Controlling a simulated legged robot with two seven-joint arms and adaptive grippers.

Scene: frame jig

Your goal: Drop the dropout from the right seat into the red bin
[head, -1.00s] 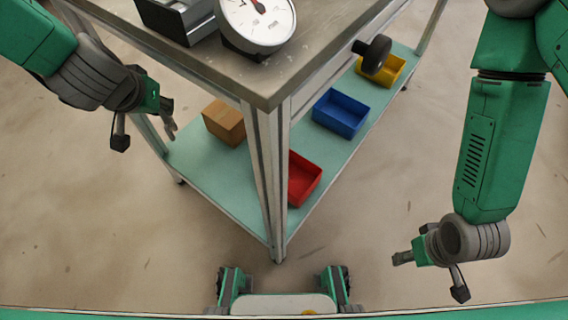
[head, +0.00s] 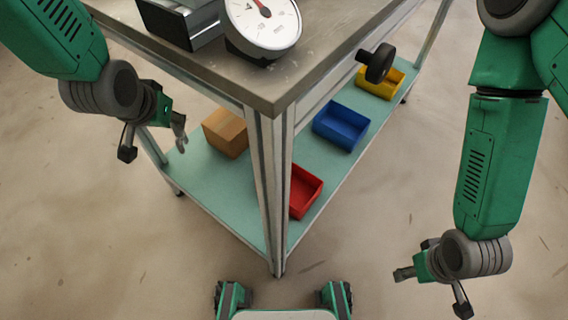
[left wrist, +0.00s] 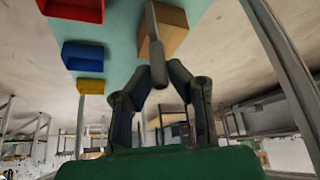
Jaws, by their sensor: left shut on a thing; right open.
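The red bin (head: 305,190) sits on the lower shelf of the table and is open and empty in the head view; it also shows in the left wrist view (left wrist: 72,10). My right gripper (head: 405,273) is open and empty, low at the right, away from the table. The right seat is not identifiable.
A cardboard box (head: 226,132), a blue bin (head: 341,125) and a yellow bin (head: 381,82) share the shelf (head: 205,185). A table leg (head: 270,190) stands beside the red bin. A dial gauge (head: 262,25) and a dark knob (head: 380,63) are higher up.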

